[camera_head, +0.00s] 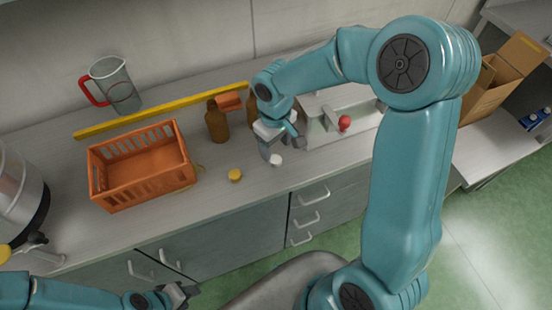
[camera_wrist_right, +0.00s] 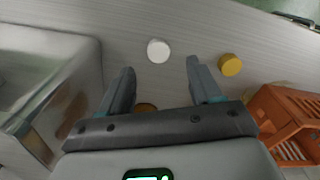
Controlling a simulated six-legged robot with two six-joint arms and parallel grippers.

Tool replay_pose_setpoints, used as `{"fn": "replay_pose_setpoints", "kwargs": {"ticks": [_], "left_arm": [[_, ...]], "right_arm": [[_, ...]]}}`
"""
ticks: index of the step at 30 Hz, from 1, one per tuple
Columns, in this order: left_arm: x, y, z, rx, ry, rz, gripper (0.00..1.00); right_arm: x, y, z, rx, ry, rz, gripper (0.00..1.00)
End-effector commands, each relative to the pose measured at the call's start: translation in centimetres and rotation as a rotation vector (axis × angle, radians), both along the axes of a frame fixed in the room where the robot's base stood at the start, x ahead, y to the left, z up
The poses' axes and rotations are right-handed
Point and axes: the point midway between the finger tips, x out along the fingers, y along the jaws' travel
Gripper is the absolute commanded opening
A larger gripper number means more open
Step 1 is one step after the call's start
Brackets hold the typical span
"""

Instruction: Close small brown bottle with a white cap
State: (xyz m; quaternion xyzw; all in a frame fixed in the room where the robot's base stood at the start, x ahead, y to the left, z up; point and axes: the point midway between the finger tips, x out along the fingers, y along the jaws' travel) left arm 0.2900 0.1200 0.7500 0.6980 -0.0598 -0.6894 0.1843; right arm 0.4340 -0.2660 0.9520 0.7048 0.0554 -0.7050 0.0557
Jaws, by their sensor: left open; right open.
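The white cap (camera_head: 276,160) lies on the counter just in front of my right gripper (camera_head: 280,143). In the right wrist view the white cap (camera_wrist_right: 158,50) shows beyond and between the open fingertips (camera_wrist_right: 160,68), not held. A brown bottle (camera_head: 217,124) stands upright left of the gripper. A second brown bottle (camera_head: 252,110) is mostly hidden behind my right arm; I cannot tell which is the small one. A brown piece (camera_wrist_right: 145,107) shows between the finger bases in the wrist view, mostly hidden. My left gripper (camera_head: 180,295) is open and empty, low in front of the cabinets.
A yellow cap (camera_head: 235,175) lies left of the white cap. An orange basket (camera_head: 145,190) stands at left, and an orange block (camera_head: 229,101) lies behind the bottles. A yellow bar (camera_head: 160,110), a jug (camera_head: 115,85) and a pale box with a red knob (camera_head: 344,123) are around.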

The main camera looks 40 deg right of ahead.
Motion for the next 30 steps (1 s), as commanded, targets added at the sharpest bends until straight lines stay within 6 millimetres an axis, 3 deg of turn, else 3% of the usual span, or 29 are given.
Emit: {"fn": "replay_pose_setpoints", "kwargs": {"ticks": [13,22,30], "left_arm": [[0.0,0.0,0.1,0.0,0.0,0.0,0.43],[0.0,0.0,1.1,0.0,0.0,0.0,0.43],[0.0,0.0,1.1,0.0,0.0,0.0,0.43]], "right_arm": [[0.0,0.0,-0.9,0.0,0.0,0.0,0.63],[0.2,-0.2,-5.1,0.001,0.003,0.0,0.63],[0.3,-0.2,-5.9,0.0,-0.002,0.0,0.63]]}}
